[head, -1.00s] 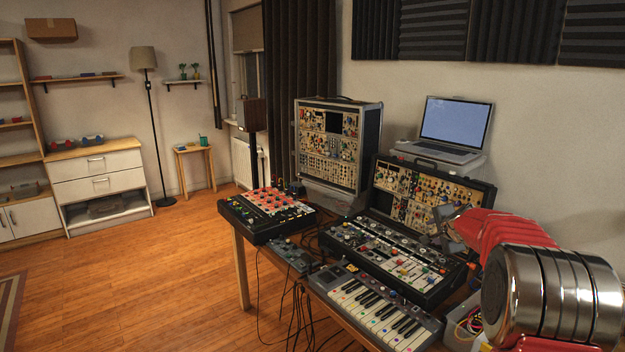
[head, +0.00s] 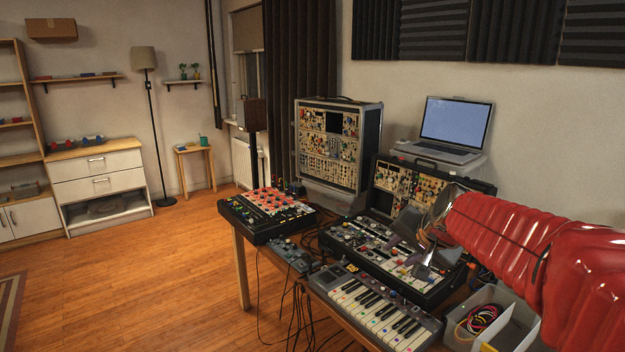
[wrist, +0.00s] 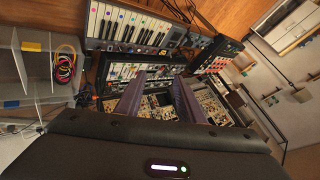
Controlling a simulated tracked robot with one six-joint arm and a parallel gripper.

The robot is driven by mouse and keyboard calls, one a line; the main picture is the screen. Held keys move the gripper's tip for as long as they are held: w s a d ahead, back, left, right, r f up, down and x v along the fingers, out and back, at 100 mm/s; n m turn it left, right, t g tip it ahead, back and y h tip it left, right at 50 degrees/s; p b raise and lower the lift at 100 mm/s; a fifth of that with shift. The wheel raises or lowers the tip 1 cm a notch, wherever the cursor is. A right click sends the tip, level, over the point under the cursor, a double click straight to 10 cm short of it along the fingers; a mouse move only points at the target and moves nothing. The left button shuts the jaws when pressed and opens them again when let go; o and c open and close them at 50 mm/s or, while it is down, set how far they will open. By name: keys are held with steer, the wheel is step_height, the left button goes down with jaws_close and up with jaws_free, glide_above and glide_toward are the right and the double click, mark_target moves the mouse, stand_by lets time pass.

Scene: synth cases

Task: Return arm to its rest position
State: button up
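My arm reaches in from the right edge of the head view, its red cover ending in a metal wrist. My gripper (head: 412,256) is in front of the white-panelled synth case (head: 365,245), above the keyboard in the picture. Whether it touches the case cannot be told. In the wrist view my gripper (wrist: 157,82) shows two dark purple fingers with a clear gap and nothing held between them. The synth gear lies beyond the fingers.
A small keyboard (head: 375,312) and a red-topped drum machine (head: 268,212) share the table. A laptop (head: 452,130) and a tall modular case (head: 335,145) stand behind. A divided bin with cables (head: 490,318) is under my arm. The wooden floor at left is clear.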

steer(key=s+a+f+n+g, duration=0.1)
steer(key=s+f+n, duration=0.1)
steer(key=s, duration=0.8)
steer(key=s+a+f+n+g, duration=0.1)
steer(key=s+f+n, duration=0.2)
steer(key=s, duration=0.7)
steer(key=s+a+f+n+g+h, duration=0.1)
steer(key=s+a+f+n, duration=0.1)
steer(key=s, duration=0.8)
steer(key=shift+s+f+n, duration=0.3)
steer(key=shift+f, duration=0.05)
steer(key=shift+a, duration=0.1)
steer(key=shift+c, duration=0.5)
